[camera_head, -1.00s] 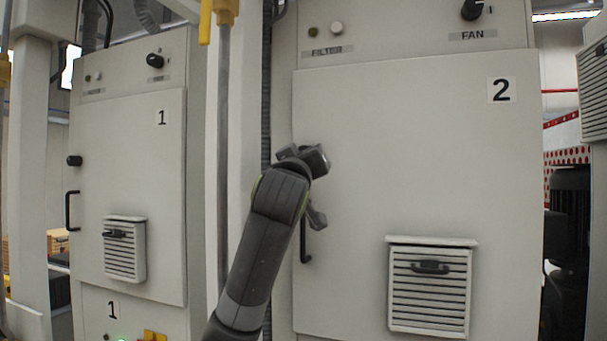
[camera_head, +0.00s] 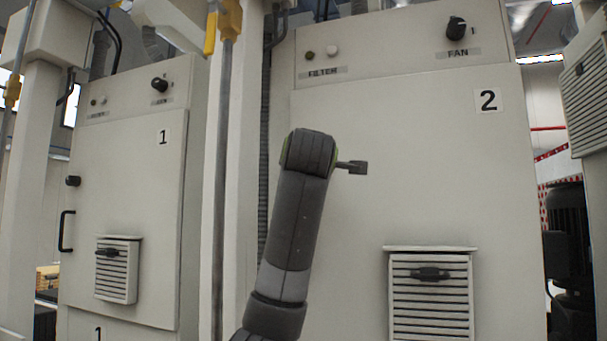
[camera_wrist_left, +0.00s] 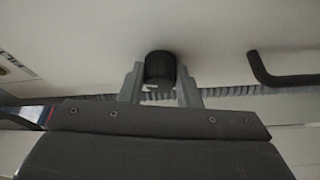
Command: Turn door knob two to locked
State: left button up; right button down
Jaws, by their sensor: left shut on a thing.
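Cabinet door two (camera_head: 400,170) is a pale grey panel with a "2" label in the head view. Its black round knob (camera_wrist_left: 160,66) shows in the left wrist view between the fingers of my left gripper (camera_wrist_left: 160,78). The left gripper is shut on the knob, with one grey finger on each side. In the head view my left arm covers the knob and the door's left edge, and only a dark gripper part (camera_head: 353,167) sticks out to the right of the wrist. My right gripper is not in view.
A black bar handle (camera_wrist_left: 285,75) stands off the door near the knob. A louvred vent (camera_head: 430,305) juts out lower on door two. A fan switch (camera_head: 456,28) sits above. Cabinet one (camera_head: 125,200) stands left, behind a vertical pole (camera_head: 220,180).

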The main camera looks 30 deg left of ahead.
pick_arm(q)
jog(key=shift+r+n+g, duration=0.1)
jog(key=shift+n+g, duration=0.4)
jog(key=shift+n, duration=0.8)
jog(key=o, duration=1)
jog(key=b+v, duration=0.2)
jog(key=v, duration=0.3)
jog(key=b+v, duration=0.3)
jog(key=v, duration=0.3)
jog(key=b+v, duration=0.3)
jog(key=v, duration=0.3)
jog(key=shift+s+d+r, duration=0.1)
jog(key=shift+s+r, duration=0.2)
jog(key=shift+r, duration=0.1)
